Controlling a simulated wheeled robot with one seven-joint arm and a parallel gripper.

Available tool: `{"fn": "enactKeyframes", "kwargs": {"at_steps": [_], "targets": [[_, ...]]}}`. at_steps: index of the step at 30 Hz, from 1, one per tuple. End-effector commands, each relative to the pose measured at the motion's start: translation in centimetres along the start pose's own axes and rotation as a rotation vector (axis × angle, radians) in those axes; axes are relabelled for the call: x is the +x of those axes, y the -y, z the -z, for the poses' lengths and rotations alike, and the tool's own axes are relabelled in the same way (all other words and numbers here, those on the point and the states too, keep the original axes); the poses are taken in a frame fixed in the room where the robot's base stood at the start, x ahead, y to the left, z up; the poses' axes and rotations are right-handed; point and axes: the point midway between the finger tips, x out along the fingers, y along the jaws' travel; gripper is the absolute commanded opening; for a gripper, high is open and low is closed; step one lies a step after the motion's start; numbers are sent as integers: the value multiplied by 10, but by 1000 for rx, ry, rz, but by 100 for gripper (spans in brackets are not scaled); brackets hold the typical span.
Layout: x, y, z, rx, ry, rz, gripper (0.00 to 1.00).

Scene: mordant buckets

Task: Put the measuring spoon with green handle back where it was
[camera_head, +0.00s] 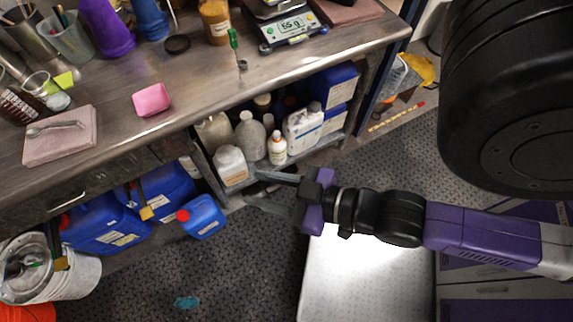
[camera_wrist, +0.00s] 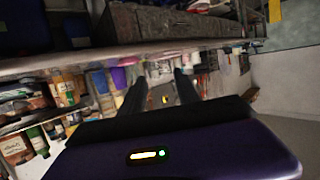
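The measuring spoon with green handle (camera_head: 233,40) lies on the bench top, between the amber jar and the scale. Its green handle points to the back and its small metal bowl (camera_head: 242,65) to the front edge. My gripper (camera_head: 252,186) is open and empty in front of the bench, beside the lower shelf of bottles and well away from the spoon. Its two fingers stand apart in the wrist view (camera_wrist: 160,88) too, with nothing between them. I cannot make out the spoon in the wrist view.
A wooden bench (camera_head: 190,82) carries a digital scale (camera_head: 291,28), an amber jar (camera_head: 215,20), a pink block (camera_head: 151,100) and a pink cloth (camera_head: 75,147) with a metal spoon. Bottles (camera_head: 250,137) fill the shelf below. Blue canisters (camera_head: 201,216) and a white bucket (camera_head: 75,272) stand on the floor.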

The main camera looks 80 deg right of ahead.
Motion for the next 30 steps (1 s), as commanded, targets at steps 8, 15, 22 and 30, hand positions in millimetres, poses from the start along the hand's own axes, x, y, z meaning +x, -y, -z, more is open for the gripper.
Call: {"fn": "enactKeyframes", "kwargs": {"at_steps": [8,15,22,30], "targets": [[-54,19,7,-36,-19,121,38],[-57,20,8,-38,-23,128,38],[-57,20,8,-38,-22,127,38],[-57,20,8,-38,-22,127,38]]}}
